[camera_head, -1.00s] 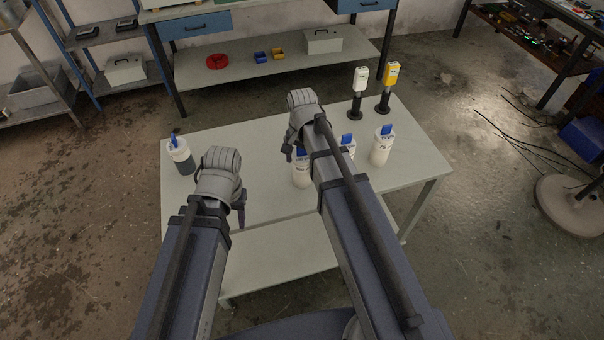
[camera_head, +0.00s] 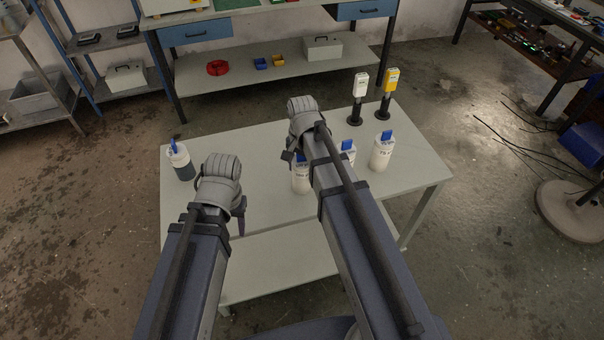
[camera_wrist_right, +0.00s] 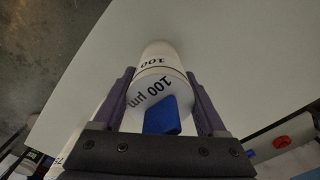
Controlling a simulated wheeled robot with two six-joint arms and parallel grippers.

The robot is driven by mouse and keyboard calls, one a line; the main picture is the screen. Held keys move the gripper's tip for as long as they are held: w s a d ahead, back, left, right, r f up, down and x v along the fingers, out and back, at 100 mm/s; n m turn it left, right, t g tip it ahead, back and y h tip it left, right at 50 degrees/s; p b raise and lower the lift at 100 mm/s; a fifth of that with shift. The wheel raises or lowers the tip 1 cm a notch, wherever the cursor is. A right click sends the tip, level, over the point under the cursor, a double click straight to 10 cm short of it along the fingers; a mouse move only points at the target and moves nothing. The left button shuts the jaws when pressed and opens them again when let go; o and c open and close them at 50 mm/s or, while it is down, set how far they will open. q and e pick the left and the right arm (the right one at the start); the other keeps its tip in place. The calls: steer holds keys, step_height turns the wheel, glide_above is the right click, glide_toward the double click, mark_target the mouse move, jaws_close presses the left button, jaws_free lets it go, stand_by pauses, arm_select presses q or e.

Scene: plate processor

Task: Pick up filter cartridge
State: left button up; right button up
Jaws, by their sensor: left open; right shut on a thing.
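My right gripper (camera_head: 289,157) is over the white table (camera_head: 258,140). In the right wrist view its fingers (camera_wrist_right: 166,98) are on either side of a white cylindrical filter cartridge (camera_wrist_right: 160,72) marked "100 µm", with a blue tab toward the camera. The gripper is shut on it. In the head view a white cartridge (camera_head: 301,182) shows beneath that gripper, partly hidden by my arm; I cannot tell whether it is clear of the table. My left gripper (camera_head: 240,222) is open over the table's front, its fingers mostly hidden by its wrist.
Two more white cartridges with blue tabs stand to the right, one partly hidden (camera_head: 347,149), one clear (camera_head: 381,155). A dark-bodied container (camera_head: 180,162) stands at the left. White (camera_head: 358,93) and yellow-topped (camera_head: 387,93) posts stand behind. The table's middle left is free.

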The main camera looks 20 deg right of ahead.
steer(key=shift+c, duration=0.6)
steer(key=shift+r, duration=0.15)
step_height(320, 180, up, 23)
steer(key=p, duration=2.3)
step_height(320, 180, down, 13)
steer(key=b, duration=1.2)
steer(key=shift+r, duration=0.25)
